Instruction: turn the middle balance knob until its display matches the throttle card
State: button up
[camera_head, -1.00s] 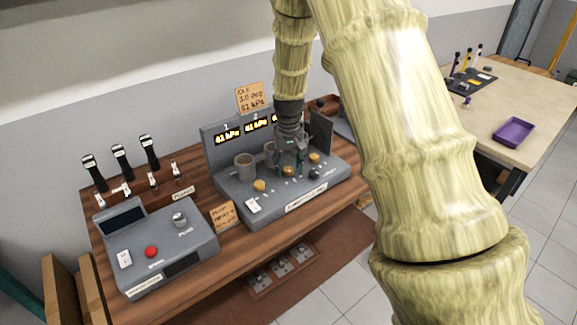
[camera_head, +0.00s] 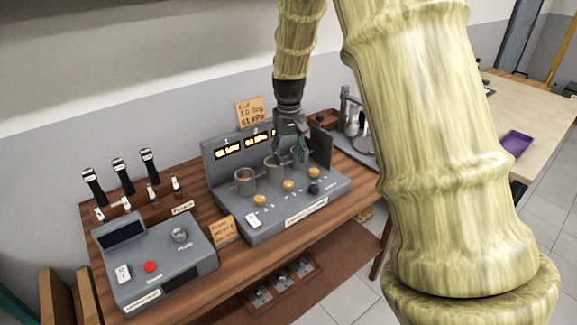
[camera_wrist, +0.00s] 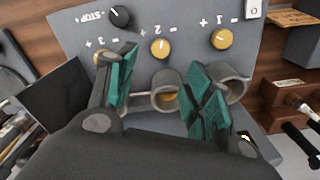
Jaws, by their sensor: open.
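The middle balance knob (camera_head: 288,185) is yellow, between two other yellow knobs on the grey balance unit (camera_head: 240,212). In the wrist view the middle knob (camera_wrist: 159,48), marked 2, stands clear ahead of the fingers. My gripper (camera_head: 290,156) is open and empty, above the cups behind the knobs; its green fingers (camera_wrist: 163,84) spread apart and touch no knob. The middle display (camera_head: 256,139) is lit yellow and seems to read about 61 kPa. The third display is mostly hidden by my gripper. The throttle card (camera_head: 249,112) above seems to read 3.0 deg, 61 kPa.
Three grey cups (camera_head: 245,181) stand behind the knobs, near my fingers. A black knob (camera_head: 314,188) sits at the right front. A grey console with a red button (camera_head: 150,267) is at left. A dark upright plate (camera_head: 322,146) stands close right of my gripper.

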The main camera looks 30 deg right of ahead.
jog(key=shift+r, duration=0.9)
